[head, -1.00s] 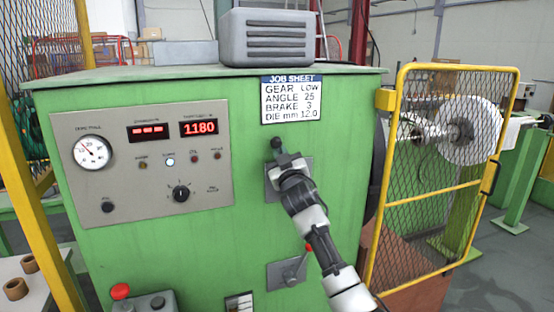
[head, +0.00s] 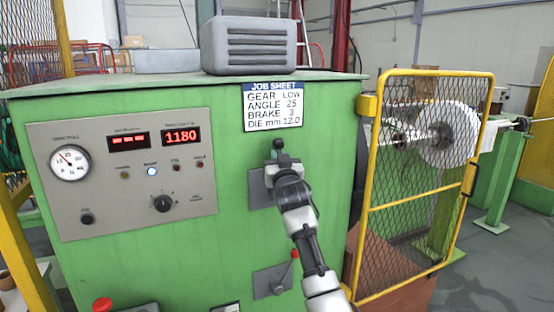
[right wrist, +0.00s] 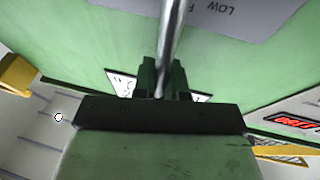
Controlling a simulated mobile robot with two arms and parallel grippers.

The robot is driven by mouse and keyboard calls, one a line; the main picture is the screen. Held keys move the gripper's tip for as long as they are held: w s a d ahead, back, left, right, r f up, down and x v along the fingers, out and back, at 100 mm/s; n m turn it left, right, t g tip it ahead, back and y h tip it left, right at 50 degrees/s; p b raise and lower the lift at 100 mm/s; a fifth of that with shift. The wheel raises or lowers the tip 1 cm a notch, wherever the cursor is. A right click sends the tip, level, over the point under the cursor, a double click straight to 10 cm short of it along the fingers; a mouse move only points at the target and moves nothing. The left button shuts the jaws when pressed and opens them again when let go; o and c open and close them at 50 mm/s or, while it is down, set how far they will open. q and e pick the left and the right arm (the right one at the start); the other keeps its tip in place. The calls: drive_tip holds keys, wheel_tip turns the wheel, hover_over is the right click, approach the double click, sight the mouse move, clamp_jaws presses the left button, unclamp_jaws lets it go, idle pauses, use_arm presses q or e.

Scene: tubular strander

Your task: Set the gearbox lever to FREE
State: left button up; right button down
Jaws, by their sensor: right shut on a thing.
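The gearbox lever (head: 278,144) has a dark ball knob and stands out from a grey plate (head: 258,192) on the green cabinet, below the job sheet. My right gripper (head: 282,163) is shut on the lever just below the knob. In the right wrist view the lever's metal rod (right wrist: 173,35) runs between the dark fingers of my right gripper (right wrist: 162,80). Behind it the plate (right wrist: 265,15) shows upside-down lettering, "LOW" and an "F" beside the rod. The rest of the lettering is hidden, so I cannot tell the exact setting. My left gripper is out of view.
The job sheet (head: 273,107) reads gear LOW. A lower lever with a red knob (head: 295,254) sits beneath my right arm. A yellow mesh guard (head: 420,170) stands to the right. A control panel (head: 100,215) is on the left.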

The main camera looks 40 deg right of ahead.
drive_tip(key=c, duration=1.2)
unclamp_jaws()
drive_tip(key=shift+o, duration=0.2)
drive_tip(key=shift+s+a+f, duration=0.2)
drive_tip(key=shift+s+f, duration=0.05)
drive_tip(key=shift+s, duration=0.1)
drive_tip(key=b+v, duration=0.3)
drive_tip(key=v, duration=0.7)
